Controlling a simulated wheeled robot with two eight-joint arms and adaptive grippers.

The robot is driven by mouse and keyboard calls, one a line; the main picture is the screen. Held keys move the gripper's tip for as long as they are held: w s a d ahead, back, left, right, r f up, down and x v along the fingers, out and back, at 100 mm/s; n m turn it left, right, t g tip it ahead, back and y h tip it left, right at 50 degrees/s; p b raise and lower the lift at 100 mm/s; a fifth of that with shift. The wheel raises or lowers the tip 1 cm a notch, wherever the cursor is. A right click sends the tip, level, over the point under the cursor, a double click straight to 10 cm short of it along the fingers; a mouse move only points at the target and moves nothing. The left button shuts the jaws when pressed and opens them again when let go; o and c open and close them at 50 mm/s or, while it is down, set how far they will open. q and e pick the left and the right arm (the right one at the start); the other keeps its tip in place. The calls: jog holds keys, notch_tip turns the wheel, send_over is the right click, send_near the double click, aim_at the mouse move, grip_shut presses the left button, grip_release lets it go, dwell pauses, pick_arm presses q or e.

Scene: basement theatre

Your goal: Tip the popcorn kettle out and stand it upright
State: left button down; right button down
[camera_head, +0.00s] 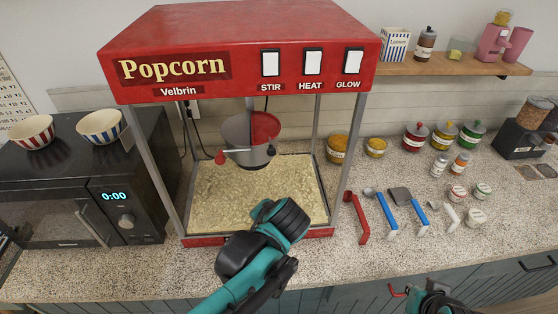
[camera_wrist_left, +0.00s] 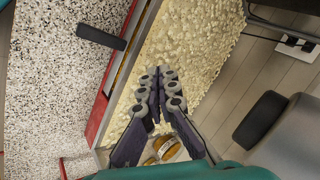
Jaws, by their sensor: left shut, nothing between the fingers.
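The popcorn kettle (camera_head: 237,130) hangs inside the red popcorn machine (camera_head: 240,50). It is a grey pot with a red section on its right side and a handle with a red knob (camera_head: 220,157) at its left. Its exact tilt is hard to tell, and its inside is not clearly visible. Popcorn (camera_head: 250,190) covers the machine's floor. My left gripper (camera_wrist_left: 160,85) is shut and empty over the popcorn in the wrist view, apart from the grey kettle (camera_wrist_left: 292,140) at right. Its fingers are hidden in the head view. My right gripper (camera_head: 428,294) is at the bottom edge, its fingers unclear.
Scoops and spatulas (camera_head: 405,205) lie on the speckled counter (camera_head: 335,270) to the right. Jars (camera_head: 415,135) stand behind them. The machine's metal posts (camera_head: 155,165) frame its opening.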

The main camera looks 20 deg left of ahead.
pick_arm(q)
jog(key=w+d+r+m+t+y, duration=0.2)
jog(key=w+d+r+t+y, duration=0.1)
jog(key=w+d+r+y, duration=0.6)
jog(key=w+a+y+b, duration=0.1)
jog(key=w+a, duration=0.4)
jog(key=a, duration=0.3)
jog(key=shift+a+f+b, duration=0.25)
jog(key=shift+a+b, duration=0.05)
jog(key=shift+b, duration=0.1)
